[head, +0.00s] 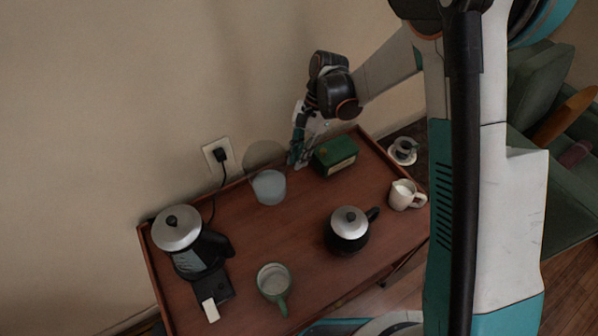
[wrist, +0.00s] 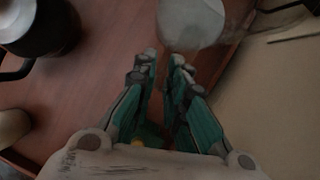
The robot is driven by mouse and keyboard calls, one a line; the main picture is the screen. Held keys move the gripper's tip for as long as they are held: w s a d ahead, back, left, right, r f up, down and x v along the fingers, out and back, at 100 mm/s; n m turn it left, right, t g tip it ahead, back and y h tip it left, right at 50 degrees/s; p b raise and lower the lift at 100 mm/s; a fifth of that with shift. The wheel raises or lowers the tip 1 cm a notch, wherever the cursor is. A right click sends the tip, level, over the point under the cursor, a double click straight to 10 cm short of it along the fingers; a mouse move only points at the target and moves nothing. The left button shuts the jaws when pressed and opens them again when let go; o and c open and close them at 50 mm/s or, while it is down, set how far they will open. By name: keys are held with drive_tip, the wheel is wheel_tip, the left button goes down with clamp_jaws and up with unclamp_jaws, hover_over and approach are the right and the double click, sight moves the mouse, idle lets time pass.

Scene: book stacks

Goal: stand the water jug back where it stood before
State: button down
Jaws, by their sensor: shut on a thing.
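The water jug (head: 269,188) is clear, with pale water in its lower part and a faint, see-through upper part. It looks upright near the back edge of the wooden tray table (head: 300,215), close to the wall. In the wrist view the jug (wrist: 190,24) shows just beyond my fingertips. My gripper (head: 296,158) is at the jug's right side, fingers pointing down, and shut on it, apparently at a clear handle that I can barely see. The fingers also show in the wrist view (wrist: 165,62). I cannot tell whether the jug's base touches the table.
A green radio (head: 336,155) stands right beside my gripper. A wall socket with plug (head: 217,155) is behind. The table's middle is clear.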

drive_tip(key=shift+f+b, duration=0.8)
drive_tip(key=shift+f, duration=2.1)
drive_tip(key=c, duration=1.6)
unclamp_jaws()
